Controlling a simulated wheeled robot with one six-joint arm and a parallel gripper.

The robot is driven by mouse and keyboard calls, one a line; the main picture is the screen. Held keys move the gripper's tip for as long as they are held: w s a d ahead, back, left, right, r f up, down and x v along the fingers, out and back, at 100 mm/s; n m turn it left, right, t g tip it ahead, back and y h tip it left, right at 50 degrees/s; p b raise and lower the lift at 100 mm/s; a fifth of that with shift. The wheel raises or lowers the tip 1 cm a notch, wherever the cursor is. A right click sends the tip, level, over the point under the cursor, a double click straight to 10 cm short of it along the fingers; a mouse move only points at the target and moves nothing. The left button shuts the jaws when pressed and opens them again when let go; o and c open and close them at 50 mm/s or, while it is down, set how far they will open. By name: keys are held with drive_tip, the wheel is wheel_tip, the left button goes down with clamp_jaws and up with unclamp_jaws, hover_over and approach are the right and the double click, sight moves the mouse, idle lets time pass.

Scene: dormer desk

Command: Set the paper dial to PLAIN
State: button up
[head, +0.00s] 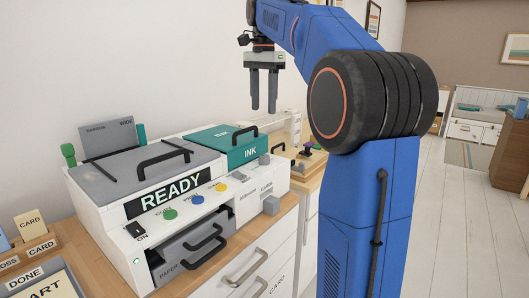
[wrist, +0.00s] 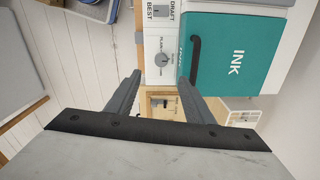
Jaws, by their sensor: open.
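The paper dial is a small round grey knob (wrist: 163,58) on the white front panel beside the teal ink lid, in the wrist view. Small lettering, including PLAIN, stands around it; I cannot tell which mark it points at. In the head view the right end of the panel has small grey knobs, and I cannot surely tell which is the dial. My gripper (head: 264,108) is open and empty, pointing down, high above the back right of the printer (head: 110,228). In the wrist view the dial shows just beyond the gap between my fingertips (wrist: 161,75).
The teal INK lid (head: 222,140) has a raised black handle. A DRAFT/BEST label (wrist: 161,12) is near the dial. An open paper tray (head: 187,258) sticks out in front. A wooden box (head: 304,160) stands right of the printer. Card holders are at left.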

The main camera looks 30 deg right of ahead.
approach(264, 155)
drive_tip(key=shift+m, duration=0.3)
wheel_tip(264, 155, down, 8)
drive_tip(key=shift+s+f, duration=0.1)
drive_tip(key=shift+f, duration=0.05)
idle(0.4)
drive_tip(key=shift+c, duration=0.6)
drive_tip(key=c, duration=0.9)
